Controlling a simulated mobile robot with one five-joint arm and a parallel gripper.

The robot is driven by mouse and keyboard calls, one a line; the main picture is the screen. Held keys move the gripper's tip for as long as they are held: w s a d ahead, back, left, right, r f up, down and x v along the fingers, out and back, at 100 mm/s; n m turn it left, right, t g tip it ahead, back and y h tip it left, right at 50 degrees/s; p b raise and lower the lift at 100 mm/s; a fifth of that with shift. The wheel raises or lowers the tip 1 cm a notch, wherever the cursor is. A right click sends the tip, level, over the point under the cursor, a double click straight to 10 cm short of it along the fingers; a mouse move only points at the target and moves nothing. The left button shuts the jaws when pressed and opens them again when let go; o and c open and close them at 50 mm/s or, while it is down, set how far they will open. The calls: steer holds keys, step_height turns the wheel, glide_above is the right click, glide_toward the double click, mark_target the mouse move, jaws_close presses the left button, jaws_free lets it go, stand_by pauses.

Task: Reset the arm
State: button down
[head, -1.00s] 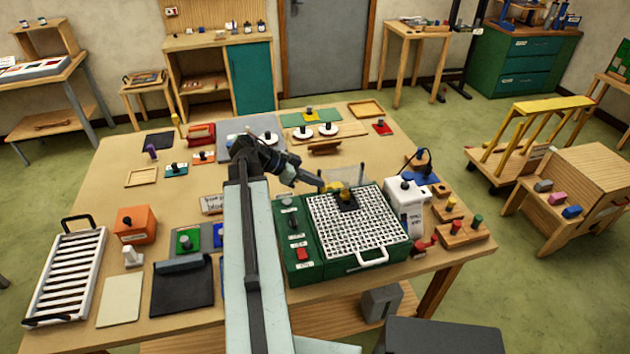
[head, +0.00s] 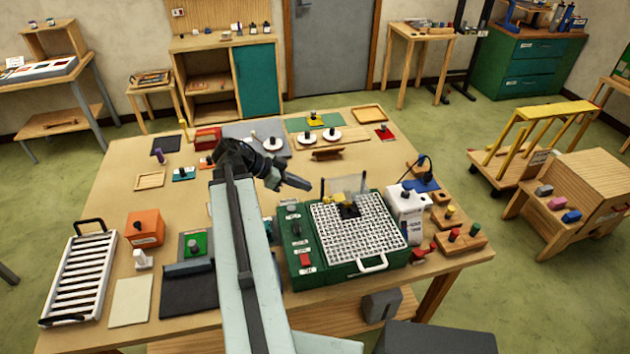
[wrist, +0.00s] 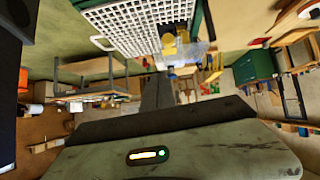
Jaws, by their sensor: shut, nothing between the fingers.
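My arm reaches from the bottom of the head view over the table, and my gripper (head: 299,184) is shut and empty. It is above the table, left of and behind the green machine with the white grid top (head: 355,233). In the wrist view my gripper (wrist: 157,85) points away from the camera, and the white grid (wrist: 135,25) shows at the top. My arm hides part of the table's middle.
A white bottle-like box (head: 405,212) stands right of the machine. A clear upright shield (head: 343,186) is at its back edge. A slotted white rack (head: 78,275) and an orange box (head: 145,228) are at the left.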

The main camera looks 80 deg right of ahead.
steer(key=v, duration=0.2)
steer(key=p+v, duration=0.1)
steer(key=v, duration=0.1)
steer(key=shift+s+a, duration=0.1)
steer(key=shift+a, duration=0.2)
steer(key=w+a+f+n+t+h+b, duration=0.1)
steer(key=w+a+f+n+t+b, duration=0.15)
steer(key=w+a+f, duration=0.55)
steer(key=w+a+f+n+t+h+b, duration=0.1)
steer(key=w+a+n+b, duration=0.3)
steer(key=w, duration=0.8)
steer(key=w+a+f+n+t+h+b, duration=0.15)
steer(key=w+a+f+b, duration=0.3)
steer(key=w+a, duration=0.5)
steer(key=w+a+f+n+t+y+b, duration=0.1)
steer(key=w+a+f+n+y, duration=0.1)
steer(key=a+n, duration=0.5)
steer(key=w+a+f+n+t+y+b, duration=0.1)
steer(key=w+a+f+n, duration=0.4)
steer(key=a, duration=0.9)
steer(key=w+a+f+n+t+y+b, duration=0.2)
steer(key=w+a+f+n+y, duration=0.2)
steer(key=a+n, duration=0.6)
steer(key=shift+w+a+f+n+t, duration=0.2)
steer(key=shift+w+a+n+t, duration=0.1)
steer(key=shift+w+a+t, duration=0.25)
